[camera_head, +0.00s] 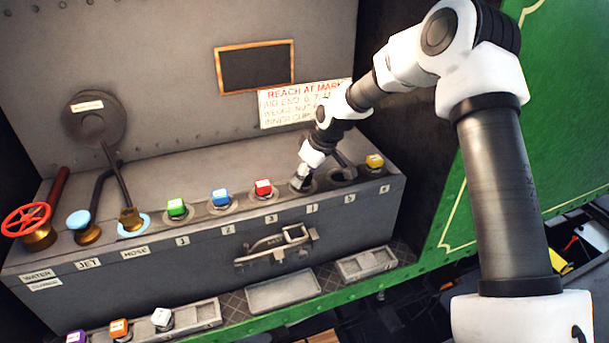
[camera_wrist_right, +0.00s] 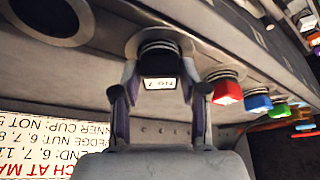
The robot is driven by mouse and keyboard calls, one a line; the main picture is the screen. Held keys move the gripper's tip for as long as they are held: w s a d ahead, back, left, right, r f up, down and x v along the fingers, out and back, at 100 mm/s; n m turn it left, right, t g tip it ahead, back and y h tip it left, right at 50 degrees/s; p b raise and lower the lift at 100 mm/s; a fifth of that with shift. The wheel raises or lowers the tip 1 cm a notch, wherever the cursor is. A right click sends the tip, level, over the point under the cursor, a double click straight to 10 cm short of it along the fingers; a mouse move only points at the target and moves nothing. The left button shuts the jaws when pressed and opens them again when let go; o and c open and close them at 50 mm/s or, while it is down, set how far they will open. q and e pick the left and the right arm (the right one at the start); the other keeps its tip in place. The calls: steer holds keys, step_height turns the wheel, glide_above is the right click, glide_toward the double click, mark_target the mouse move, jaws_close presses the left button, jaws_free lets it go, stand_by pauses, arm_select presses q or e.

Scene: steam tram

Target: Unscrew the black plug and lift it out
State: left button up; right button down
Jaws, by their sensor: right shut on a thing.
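The black plug (camera_wrist_right: 160,62) sits in its round socket on top of the grey box, between the red-capped plug and an open dark socket. A small white label shows on its side in the right wrist view. My right gripper (camera_wrist_right: 158,88) is shut on it, one finger on each side. In the head view the right gripper (camera_head: 301,181) points down onto that socket and mostly hides the plug. I cannot tell how far the plug is screwed in. My left gripper is not in view.
Green (camera_head: 177,207), blue (camera_head: 221,197), red (camera_head: 263,188) and yellow (camera_head: 375,162) caps stand along the box top. The open socket (camera_head: 343,175) is right of my gripper. Shallow trays (camera_head: 283,291) lie below the front. A red valve wheel (camera_head: 27,219) and levers stand at left.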

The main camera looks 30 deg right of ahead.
steer(key=shift+f+n+b, duration=0.3)
steer(key=shift+n+b, duration=0.15)
steer(key=shift+n, duration=0.05)
steer(key=shift+s+r, duration=0.1)
steer(key=shift+n+g+y+b, duration=0.3)
steer(key=shift+n+b, duration=0.15)
steer(key=shift+n, duration=0.05)
steer(key=shift+n+y+b, duration=0.3)
steer(key=shift+n+b, duration=0.25)
steer(key=shift+n, duration=0.25)
steer(key=shift+d+n+g, duration=0.1)
steer(key=shift+n+g, duration=0.2)
steer(key=shift+n, duration=0.6)
